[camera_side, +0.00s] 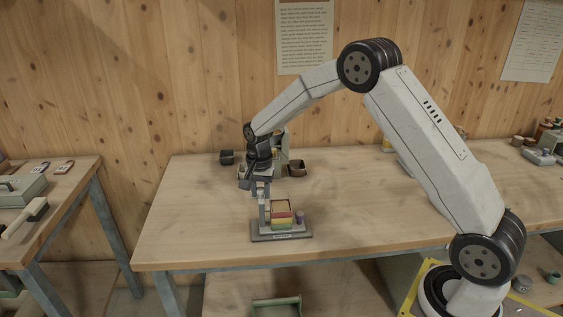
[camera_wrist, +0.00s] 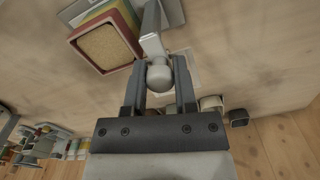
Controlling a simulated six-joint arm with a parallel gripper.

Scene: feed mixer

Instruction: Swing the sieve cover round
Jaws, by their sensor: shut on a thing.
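The feed mixer's stacked sieve box (camera_side: 282,219) has coloured layers and stands on a grey base (camera_side: 268,238) near the table's front edge. In the wrist view its red-rimmed top frame (camera_wrist: 108,45) shows a tan, mesh-like surface. A grey bar (camera_wrist: 151,35) beside the box ends in a rounded grey knob (camera_wrist: 159,76); I cannot tell whether this is the sieve cover. My gripper (camera_wrist: 159,88) is shut on the knob, with one finger on each side. In the side view my gripper (camera_side: 262,190) points down just left of the box.
Small dark cups (camera_side: 227,157) and a brown cup (camera_side: 297,169) stand at the table's back. The wooden table (camera_side: 190,220) is clear to the left. Another bench (camera_side: 60,190) stands at far left.

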